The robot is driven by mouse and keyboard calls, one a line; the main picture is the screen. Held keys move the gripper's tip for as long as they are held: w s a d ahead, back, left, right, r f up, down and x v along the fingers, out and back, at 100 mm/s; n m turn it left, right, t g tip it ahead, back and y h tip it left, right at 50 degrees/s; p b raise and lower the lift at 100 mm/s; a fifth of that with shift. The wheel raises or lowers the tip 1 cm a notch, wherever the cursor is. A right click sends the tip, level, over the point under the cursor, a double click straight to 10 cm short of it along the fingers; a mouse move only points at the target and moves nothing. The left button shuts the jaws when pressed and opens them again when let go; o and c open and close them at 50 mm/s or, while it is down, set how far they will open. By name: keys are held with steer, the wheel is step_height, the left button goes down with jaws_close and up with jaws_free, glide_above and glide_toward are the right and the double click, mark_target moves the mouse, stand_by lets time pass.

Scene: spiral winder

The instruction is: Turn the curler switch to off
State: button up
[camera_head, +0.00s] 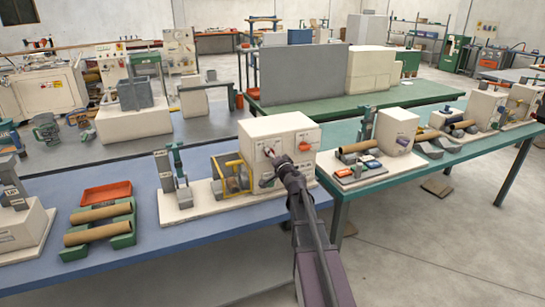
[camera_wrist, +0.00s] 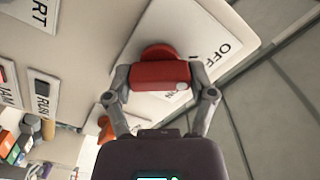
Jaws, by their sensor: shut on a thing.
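The curler switch (camera_wrist: 160,75) is a red bar-shaped handle on a white label plate in the wrist view. The word OFF is on the plate to its right, and more lettering is partly hidden behind the handle. My gripper (camera_wrist: 163,84) has one finger at each end of the red handle and is shut on it. In the head view my gripper (camera_head: 269,167) is at the front of a cream machine box (camera_head: 262,128), where its fingers and arm cover part of the panel.
An orange-red knob (camera_head: 304,146) sits on the box front, right of my gripper. A yellow-framed roller unit (camera_head: 232,178) stands close on the left. Brown tubes on a green rack (camera_head: 98,228) lie further left.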

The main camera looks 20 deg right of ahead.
steer(key=shift+w+n, duration=0.1)
steer(key=shift+n, duration=0.3)
steer(key=o, duration=1.1)
steer(key=shift+c, duration=0.2)
steer(key=shift+s, duration=0.2)
steer(key=s, duration=1.1)
steer(key=shift+s, duration=0.4)
